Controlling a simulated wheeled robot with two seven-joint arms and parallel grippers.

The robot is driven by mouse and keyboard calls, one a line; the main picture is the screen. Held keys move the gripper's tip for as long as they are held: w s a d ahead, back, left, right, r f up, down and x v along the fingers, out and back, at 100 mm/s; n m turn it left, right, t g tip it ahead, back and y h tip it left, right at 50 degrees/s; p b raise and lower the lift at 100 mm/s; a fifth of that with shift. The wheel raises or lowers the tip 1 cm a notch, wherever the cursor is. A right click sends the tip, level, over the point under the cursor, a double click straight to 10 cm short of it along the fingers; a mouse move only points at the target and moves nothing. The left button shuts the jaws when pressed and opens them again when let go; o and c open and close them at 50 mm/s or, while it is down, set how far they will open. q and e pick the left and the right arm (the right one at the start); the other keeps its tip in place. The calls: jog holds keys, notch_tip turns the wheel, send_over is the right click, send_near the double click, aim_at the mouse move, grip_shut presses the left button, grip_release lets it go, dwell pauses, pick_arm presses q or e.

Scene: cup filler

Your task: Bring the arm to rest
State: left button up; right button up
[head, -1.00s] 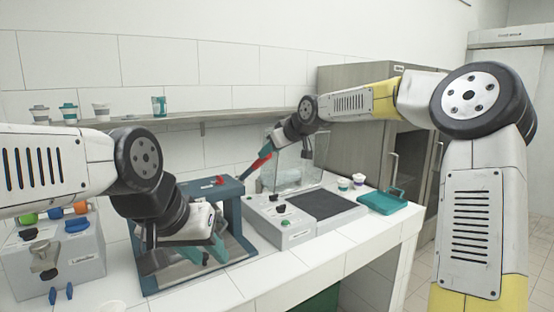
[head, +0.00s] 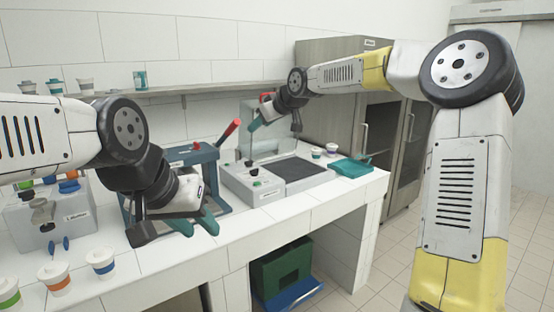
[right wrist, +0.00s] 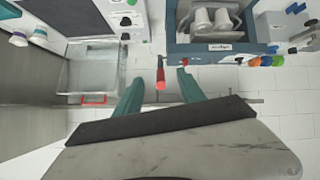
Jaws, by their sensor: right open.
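My left gripper (head: 199,228) shows its two teal fingers apart, with nothing between them, over the front of the bench by the teal press frame (head: 208,158). My right gripper (head: 268,113) is small and partly hidden in the head view, near the clear tank (head: 246,140) and the red lever handle (head: 229,132). In the right wrist view, my right gripper (right wrist: 160,90) has its teal fingers spread wide. The red lever tip (right wrist: 161,78) appears between them in the picture, with no grip on it. My right arm is bent, its elbow high at the right.
Cups with orange (head: 56,278), blue (head: 102,262) and green bands stand at the bench's front left. The control unit (head: 254,185), two small cups and a teal tray (head: 353,166) are further right. A green bin (head: 282,270) is under the bench. Open floor lies right.

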jog(key=s+d+f+m+g+h, duration=0.1)
jog(key=s+d+f+m, duration=0.2)
jog(key=s, duration=1)
jog(key=s+d+f+m+g+h, duration=0.1)
jog(key=s+d+f+m+h, duration=0.1)
jog(key=s+d, duration=0.8)
jog(key=s+d+f+m+h, duration=0.1)
jog(key=s+d+f+m, duration=0.2)
jog(key=s, duration=1.5)
jog(key=d+f, duration=0.1)
jog(key=d, duration=0.2)
jog(key=shift+d+f+m+g, duration=0.2)
jog(key=shift+m+g, duration=0.2)
